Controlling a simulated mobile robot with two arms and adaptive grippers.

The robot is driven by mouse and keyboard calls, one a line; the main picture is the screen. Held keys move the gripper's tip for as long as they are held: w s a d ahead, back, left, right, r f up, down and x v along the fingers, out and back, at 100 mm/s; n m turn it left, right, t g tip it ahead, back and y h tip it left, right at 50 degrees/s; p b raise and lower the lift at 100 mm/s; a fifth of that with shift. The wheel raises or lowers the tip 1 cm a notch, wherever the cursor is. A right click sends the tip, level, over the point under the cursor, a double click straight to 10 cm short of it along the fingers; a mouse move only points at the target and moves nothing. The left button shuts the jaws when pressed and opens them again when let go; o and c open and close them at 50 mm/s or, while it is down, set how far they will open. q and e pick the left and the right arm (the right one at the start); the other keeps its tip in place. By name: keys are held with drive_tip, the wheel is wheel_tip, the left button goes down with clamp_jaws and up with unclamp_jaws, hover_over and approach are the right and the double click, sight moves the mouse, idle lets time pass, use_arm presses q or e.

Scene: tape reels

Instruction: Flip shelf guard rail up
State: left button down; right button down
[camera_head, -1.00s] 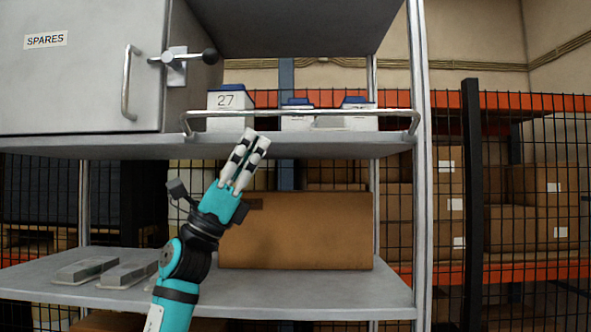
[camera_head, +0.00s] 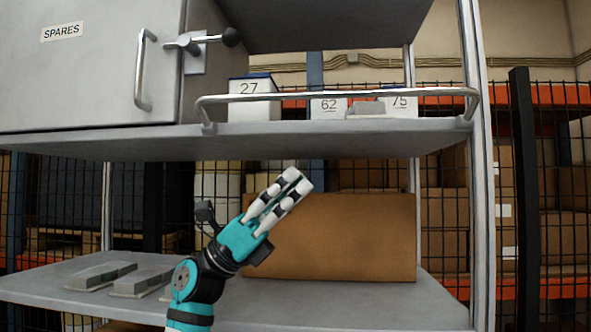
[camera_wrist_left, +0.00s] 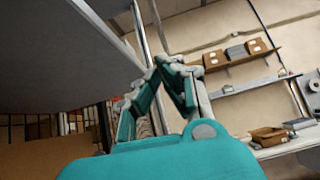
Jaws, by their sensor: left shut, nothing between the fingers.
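The guard rail (camera_head: 340,97) is a thin metal bar with bent ends along the front of the upper shelf (camera_head: 300,138). The rail cannot be made out there. My right gripper is not in view.
White boxes labelled 27 (camera_head: 252,88), 62 (camera_head: 328,105) and 75 (camera_head: 400,103) sit behind the rail. A SPARES cabinet (camera_head: 80,80) with a handle stands left. A large cardboard box (camera_head: 350,240) and metal pieces (camera_head: 105,277) are on the lower shelf.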

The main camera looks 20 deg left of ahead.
use_arm(q)
drive_tip(key=p, duration=0.3)
approach(354, 97)
drive_tip(key=w+d, duration=0.2)
drive_tip(key=d, duration=0.1)
wheel_tip(354, 97, up, 3)
drive_tip(key=shift+s+r+p, duration=0.1)
drive_tip(key=shift+s+p, duration=0.05)
drive_tip(key=shift+p, duration=0.8)
drive_tip(key=shift+a+r, duration=0.1)
drive_tip(key=shift+r, duration=0.1)
drive_tip(key=shift+n, duration=0.4)
drive_tip(key=shift+r+t+p, duration=0.1)
drive_tip(key=shift+t+p, duration=0.25)
drive_tip(key=shift+t, duration=0.05)
